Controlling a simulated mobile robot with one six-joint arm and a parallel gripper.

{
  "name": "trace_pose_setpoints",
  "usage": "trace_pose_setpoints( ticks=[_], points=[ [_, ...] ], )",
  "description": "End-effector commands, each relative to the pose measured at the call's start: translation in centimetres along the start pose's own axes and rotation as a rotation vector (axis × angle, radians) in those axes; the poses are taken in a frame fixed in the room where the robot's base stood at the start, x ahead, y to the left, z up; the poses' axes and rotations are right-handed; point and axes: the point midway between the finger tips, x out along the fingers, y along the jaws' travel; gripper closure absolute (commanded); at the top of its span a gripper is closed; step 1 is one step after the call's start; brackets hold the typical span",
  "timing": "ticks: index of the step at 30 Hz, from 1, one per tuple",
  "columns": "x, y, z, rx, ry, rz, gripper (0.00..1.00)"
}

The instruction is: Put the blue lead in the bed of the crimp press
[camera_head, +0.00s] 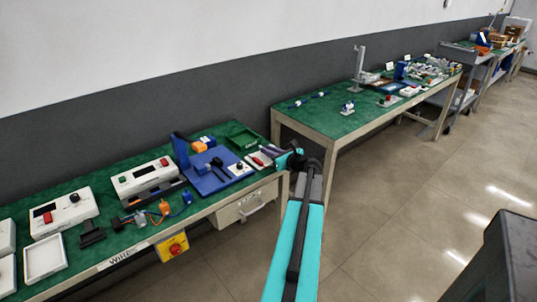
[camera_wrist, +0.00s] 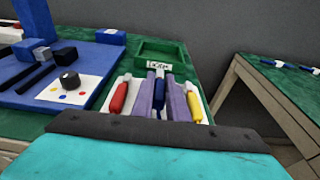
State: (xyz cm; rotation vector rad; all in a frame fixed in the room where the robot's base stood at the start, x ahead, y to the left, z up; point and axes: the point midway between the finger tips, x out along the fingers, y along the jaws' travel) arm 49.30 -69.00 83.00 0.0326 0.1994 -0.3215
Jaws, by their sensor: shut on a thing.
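The blue lead (camera_wrist: 159,94) stands between the two purple fingers of my gripper (camera_wrist: 163,98) in the wrist view. The fingers are shut on it, over the white lead tray (camera_wrist: 207,110). A red lead (camera_wrist: 118,98) lies on its left and a yellow lead (camera_wrist: 194,103) on its right. In the head view my gripper (camera_head: 270,149) is at the right end of the near bench, and the blue lead is not clear there. The blue device with an upright column, which looks like the crimp press (camera_head: 208,182), stands left of the tray; its bed is hard to make out.
A green open box (camera_head: 243,138) with a label sits behind the tray. A white card with coloured dots and a black knob (camera_wrist: 69,81) lies on the blue base. White boxes (camera_head: 146,178) stand farther left. A gap separates this bench from the second green-topped bench (camera_head: 330,115).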

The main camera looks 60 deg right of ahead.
Motion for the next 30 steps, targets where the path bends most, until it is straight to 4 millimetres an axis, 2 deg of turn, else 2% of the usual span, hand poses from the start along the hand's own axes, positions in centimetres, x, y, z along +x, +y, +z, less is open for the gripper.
trace_pose_setpoints(
  ticks=[6,22,23,26,30],
  points=[
    [0.2,0.0,-1.3,0.000,0.000,0.000,1.00],
    [0.3,0.0,-1.9,0.000,-0.001,0.000,1.00],
    [0.3,0.0,-1.9,0.000,-0.001,0.000,0.85],
    [0.3,0.0,-1.9,0.000,-0.001,0.000,0.68],
    [0.3,0.0,-1.8,0.000,-0.001,0.000,0.68]
  ],
)
